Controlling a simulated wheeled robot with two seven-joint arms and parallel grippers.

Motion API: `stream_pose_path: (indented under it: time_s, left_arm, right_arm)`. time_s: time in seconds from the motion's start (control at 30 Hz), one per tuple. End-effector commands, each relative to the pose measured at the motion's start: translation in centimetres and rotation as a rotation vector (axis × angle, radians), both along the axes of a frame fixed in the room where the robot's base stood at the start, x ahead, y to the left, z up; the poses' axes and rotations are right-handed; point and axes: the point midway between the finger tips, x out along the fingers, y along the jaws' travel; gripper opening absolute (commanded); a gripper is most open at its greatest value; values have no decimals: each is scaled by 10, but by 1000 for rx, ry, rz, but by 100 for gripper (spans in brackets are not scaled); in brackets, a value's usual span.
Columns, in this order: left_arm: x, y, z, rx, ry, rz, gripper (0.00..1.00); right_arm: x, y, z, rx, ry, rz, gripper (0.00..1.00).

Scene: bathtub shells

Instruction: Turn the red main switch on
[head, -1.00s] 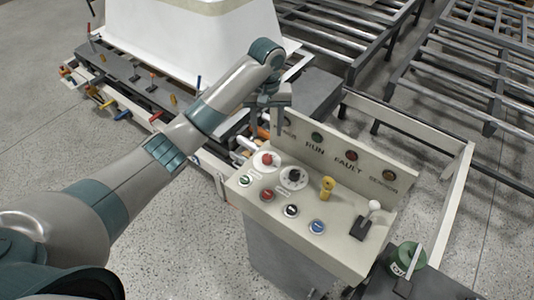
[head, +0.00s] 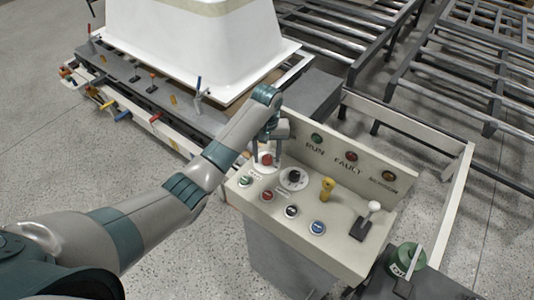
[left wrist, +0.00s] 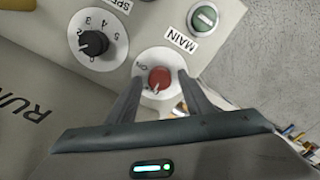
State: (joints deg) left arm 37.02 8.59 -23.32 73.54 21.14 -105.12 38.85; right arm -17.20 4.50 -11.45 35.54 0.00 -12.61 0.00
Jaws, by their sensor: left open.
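The red main switch (head: 267,159) is a round red knob on a white dial plate at the left end of the control panel (head: 338,238). In the left wrist view the red knob (left wrist: 159,79) shows between the two fingers, with a MAIN label (left wrist: 180,40) beside its plate. My left gripper (head: 268,154) is open, its fingers pointing down at the red knob, one on each side. I cannot tell whether the fingers touch it. My right gripper is not in view.
A black speed dial (head: 294,176) sits close right of the red switch. Several push buttons, a yellow knob (head: 327,188) and a lever (head: 366,220) share the panel. The upright back board (head: 340,158) rises behind. A white tub shell (head: 190,40) stands behind left.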

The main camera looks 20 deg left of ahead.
Motion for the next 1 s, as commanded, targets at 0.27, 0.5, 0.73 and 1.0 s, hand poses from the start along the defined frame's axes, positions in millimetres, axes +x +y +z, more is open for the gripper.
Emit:
stream_pose_path:
  time_s: [0.27,0.5,0.73,1.0]
  left_arm:
    - [0,0,-1,0,0,0,41]
    - [0,0,-1,0,0,0,5]
    - [0,0,0,1,0,-16,5]
    - [0,0,0,2,1,-113,5]
  right_arm:
    - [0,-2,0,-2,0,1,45]
    - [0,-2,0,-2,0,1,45]
    - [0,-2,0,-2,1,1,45]
    - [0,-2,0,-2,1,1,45]
